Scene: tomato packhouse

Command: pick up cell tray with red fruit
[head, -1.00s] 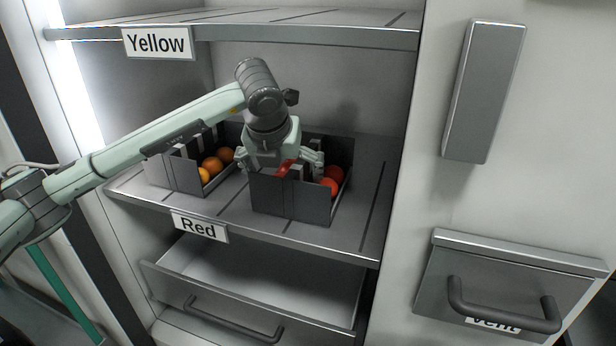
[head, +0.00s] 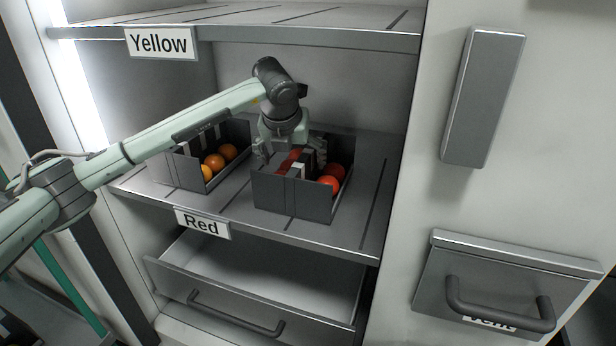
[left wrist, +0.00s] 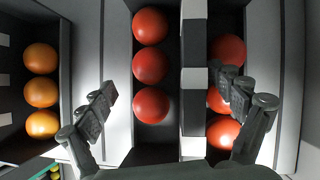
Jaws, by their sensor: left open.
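The cell tray with red fruit (head: 290,197) is a dark grey open box on the middle shelf, with a black-and-white central divider (left wrist: 194,50) and red fruit (left wrist: 150,67) on both sides of it. My left gripper (head: 290,152) is open over the tray, coming from above. In the left wrist view, my left gripper (left wrist: 167,92) has one finger by the tray's left wall and the other over the right-hand compartment, past the divider. Nothing is between its fingertips that I can see gripped. My right gripper is not in view.
A similar tray with orange fruit (head: 185,172) stands close on the left. The shelf above, labelled Yellow (head: 158,43), overhangs the scene. Below the shelf labelled Red (head: 201,223), a drawer (head: 250,300) stands open. Some shelf is bare to the right of the red tray.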

